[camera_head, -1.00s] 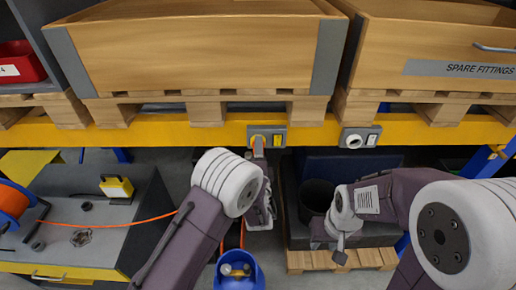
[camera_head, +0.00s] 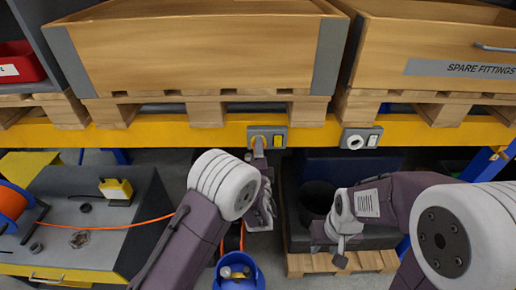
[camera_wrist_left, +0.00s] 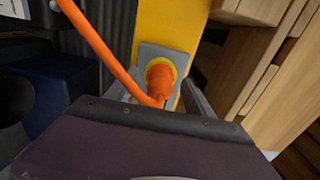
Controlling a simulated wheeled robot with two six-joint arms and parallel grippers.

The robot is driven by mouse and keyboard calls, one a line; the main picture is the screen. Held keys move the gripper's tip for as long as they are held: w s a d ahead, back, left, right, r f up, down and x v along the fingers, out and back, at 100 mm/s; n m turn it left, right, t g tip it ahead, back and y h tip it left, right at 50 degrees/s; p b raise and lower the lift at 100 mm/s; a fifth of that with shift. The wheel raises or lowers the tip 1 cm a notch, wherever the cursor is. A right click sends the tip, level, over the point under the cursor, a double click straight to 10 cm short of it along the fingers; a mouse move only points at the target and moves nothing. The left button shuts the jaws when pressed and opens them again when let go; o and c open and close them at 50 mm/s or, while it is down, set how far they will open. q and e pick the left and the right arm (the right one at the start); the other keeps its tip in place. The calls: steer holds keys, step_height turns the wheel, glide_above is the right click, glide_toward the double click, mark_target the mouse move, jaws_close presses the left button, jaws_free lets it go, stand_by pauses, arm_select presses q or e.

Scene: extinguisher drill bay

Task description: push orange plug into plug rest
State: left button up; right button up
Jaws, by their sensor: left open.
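The orange plug (camera_wrist_left: 160,78) shows in the left wrist view, in front of a yellow ring on a grey plate, with its orange cable (camera_wrist_left: 105,50) beside it. How deep the plug sits is unclear. The likely plug rest, a grey plate with a yellow ring (camera_head: 278,140), is on the yellow beam in the head view. My left gripper (camera_head: 259,150) is open and reaches up to this plate; its wrist partly hides the cable. In the left wrist view a grey finger is right of the plug. My right gripper (camera_head: 341,256) hangs lower right, apart from the plug; its jaws are unclear.
A second grey plate with a white round socket (camera_head: 355,141) is farther right on the yellow beam (camera_head: 220,133). Wooden crates (camera_head: 200,55) on pallets stand above. An orange cable reel (camera_head: 10,203) is on the left bench.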

stand_by(0.7)
arm_select(q)
steer(key=shift+b, duration=0.55)
jaws_close()
steer(key=shift+s+f, duration=0.1)
steer(key=shift+s, duration=0.05)
steer(key=s+b, duration=0.3)
steer(key=s, duration=0.2)
steer(key=shift+s, duration=0.35)
stand_by(0.5)
steer(key=shift+s+r, duration=0.1)
steer(key=shift+r, duration=0.1)
